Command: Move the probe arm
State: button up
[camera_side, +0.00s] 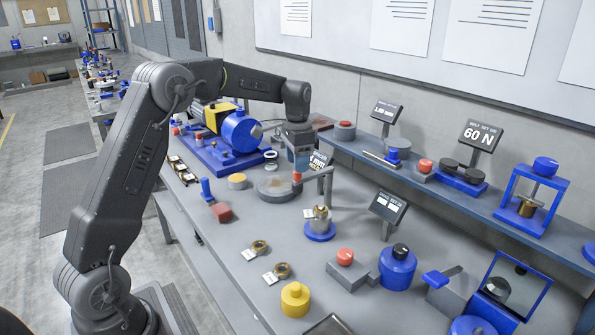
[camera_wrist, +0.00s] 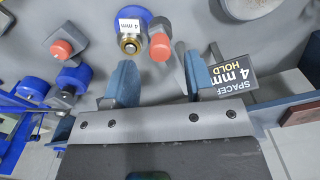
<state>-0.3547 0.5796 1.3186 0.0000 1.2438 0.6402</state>
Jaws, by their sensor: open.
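My gripper (camera_side: 300,165) is open, its blue fingers pointing down over the bench. A red-capped knob (camera_side: 297,177) is just below the fingertips. In the wrist view my gripper (camera_wrist: 160,62) has its fingers apart, with the red knob (camera_wrist: 160,47) in the gap near the tips; no contact is clear. A grey post with a short horizontal arm (camera_side: 325,174), which looks like the probe arm, stands right of the knob. Whether the knob belongs to it is hard to tell. A brass piece on a blue base (camera_side: 320,231) carries a 4 mm tag (camera_wrist: 130,25).
A sign reading "SPACER 4 mm HOLD" (camera_wrist: 232,80) is close to the right finger. A grey round plate (camera_side: 275,189) lies left of the post. Red-button box (camera_side: 347,268), blue canister (camera_side: 397,268) and yellow weight (camera_side: 295,299) stand toward the front. A raised shelf (camera_side: 445,185) runs behind.

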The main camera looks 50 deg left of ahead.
aim_at(314, 175)
jog(key=shift+f, duration=1.7)
grip_shut()
